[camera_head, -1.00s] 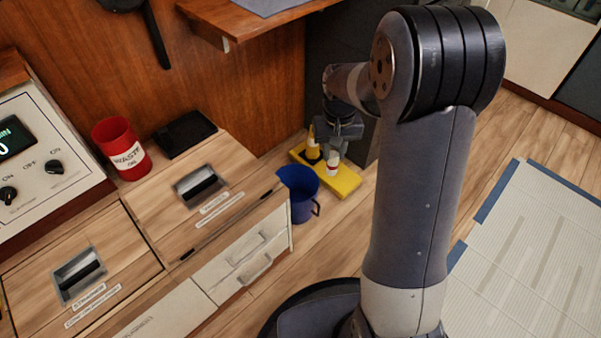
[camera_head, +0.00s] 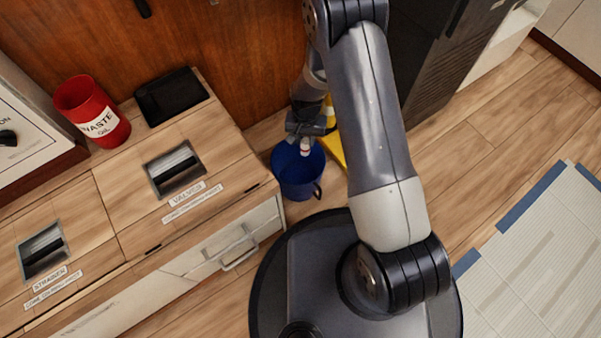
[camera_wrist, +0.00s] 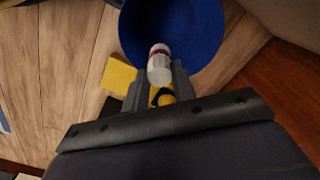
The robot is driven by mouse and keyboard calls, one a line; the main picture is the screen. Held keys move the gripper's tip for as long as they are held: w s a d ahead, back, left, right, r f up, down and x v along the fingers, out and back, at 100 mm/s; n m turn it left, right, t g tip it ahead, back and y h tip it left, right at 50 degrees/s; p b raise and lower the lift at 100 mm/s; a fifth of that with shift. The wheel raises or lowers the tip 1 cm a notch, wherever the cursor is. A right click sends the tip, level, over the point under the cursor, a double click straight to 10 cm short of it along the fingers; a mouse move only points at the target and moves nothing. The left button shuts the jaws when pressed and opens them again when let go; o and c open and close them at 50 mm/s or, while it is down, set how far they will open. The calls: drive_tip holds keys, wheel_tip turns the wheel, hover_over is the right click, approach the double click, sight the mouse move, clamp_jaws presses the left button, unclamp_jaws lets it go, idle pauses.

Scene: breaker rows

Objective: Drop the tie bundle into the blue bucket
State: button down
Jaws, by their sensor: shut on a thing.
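The tie bundle (camera_head: 304,148), a whitish piece with a red band near its end, hangs from my gripper (camera_head: 305,138). In the wrist view, the bundle (camera_wrist: 159,64) sticks out between the grey fingers of my gripper (camera_wrist: 161,78), which are shut on it. The blue bucket (camera_head: 299,187) stands on the floor beside the drawer cabinet. In the head view the bundle appears over the bucket's opening. In the wrist view its end overlaps the blue interior of the bucket (camera_wrist: 205,35). The exact height above the rim is unclear.
The wooden drawer cabinet (camera_head: 225,190) is close on the left, carrying a red waste can (camera_head: 92,112) and a black tray (camera_head: 171,96). A dark cabinet stands behind right.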

sight(303, 152)
drive_tip(key=shift+s+a+f, duration=0.15)
drive_tip(key=shift+f, duration=0.25)
drive_tip(key=shift+s+a+f, duration=0.1)
drive_tip(key=shift+f, duration=0.25)
drive_tip(key=shift+f+b, duration=1.9)
drive_tip(key=shift+f, duration=0.95)
drive_tip(key=c, duration=1.1)
unclamp_jaws()
drive_tip(key=shift+r, duration=0.1)
wheel_tip(303, 152, up, 11)
drive_tip(key=p, duration=0.4)
drive_tip(key=shift+f, duration=0.25)
